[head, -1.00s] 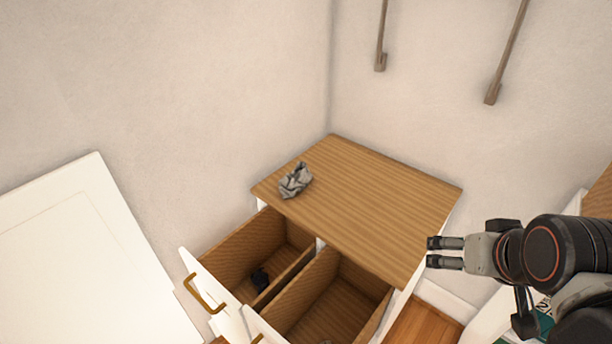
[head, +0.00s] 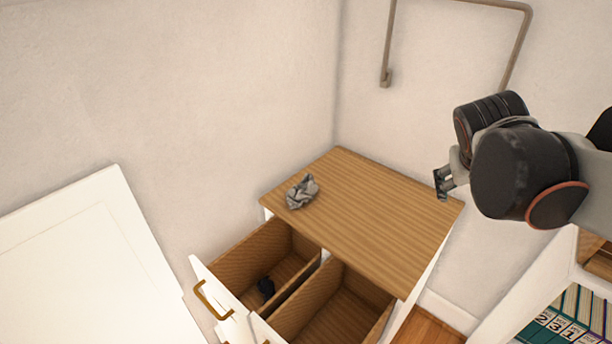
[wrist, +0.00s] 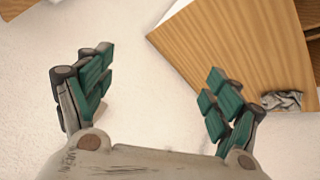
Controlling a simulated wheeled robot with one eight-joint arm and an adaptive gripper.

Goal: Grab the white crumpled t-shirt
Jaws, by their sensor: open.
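The crumpled t-shirt (head: 302,191) looks grey-white and lies in a small heap on the left part of the wooden dresser top (head: 370,205). In the wrist view the t-shirt (wrist: 282,101) shows at the right, near the edge of the dresser top (wrist: 235,45). My gripper (head: 443,182) is at the right of the dresser top in the head view, well apart from the t-shirt. In the wrist view my gripper (wrist: 150,95) has its two green-padded fingers spread wide with nothing between them.
Two drawers stand pulled out below the top; the left drawer (head: 245,260) holds a small dark item (head: 265,287), and the right drawer (head: 340,305) is beside it. A metal rail (head: 455,5) is on the wall. A shelf with books (head: 565,320) stands at lower right.

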